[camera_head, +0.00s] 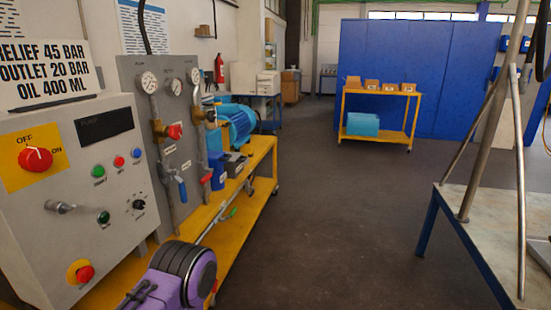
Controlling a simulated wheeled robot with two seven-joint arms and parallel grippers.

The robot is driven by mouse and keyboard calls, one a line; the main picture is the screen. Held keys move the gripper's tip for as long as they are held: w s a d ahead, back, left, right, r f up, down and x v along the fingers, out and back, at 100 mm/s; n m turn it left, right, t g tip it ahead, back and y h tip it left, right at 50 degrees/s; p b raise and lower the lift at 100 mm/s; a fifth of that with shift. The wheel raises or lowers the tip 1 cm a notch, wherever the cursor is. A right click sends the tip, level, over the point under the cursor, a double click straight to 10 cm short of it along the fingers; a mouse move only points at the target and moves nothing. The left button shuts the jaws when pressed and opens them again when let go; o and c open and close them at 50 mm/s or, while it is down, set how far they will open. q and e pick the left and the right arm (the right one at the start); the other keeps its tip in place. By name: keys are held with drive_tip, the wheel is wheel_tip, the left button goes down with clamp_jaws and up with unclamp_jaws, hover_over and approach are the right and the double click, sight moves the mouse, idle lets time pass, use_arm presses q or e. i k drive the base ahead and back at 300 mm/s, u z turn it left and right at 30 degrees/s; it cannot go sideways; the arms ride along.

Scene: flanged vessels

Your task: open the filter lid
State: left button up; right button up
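I cannot make out a filter or its lid in the head view. A grey panel (186,146) with gauges, brass valves, a red knob and a blue-handled valve stands at the left. A blue motor-like unit (238,124) sits behind it on a yellow bench (262,150). A purple part with dark rings shows at the bottom; I cannot tell if it is part of my arm. No fingers of my left or right gripper show.
A control box (75,205) with a red rotary switch fills the left. At right is a table (490,215) with blue legs and metal poles. A yellow cart (378,130) holding boxes stands by a blue partition (450,60). The middle floor (330,220) is clear.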

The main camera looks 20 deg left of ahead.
sight(216, 160)
drive_tip(key=z, duration=0.05)
drive_tip(key=i, duration=3.75)
drive_tip(key=u, duration=2.55)
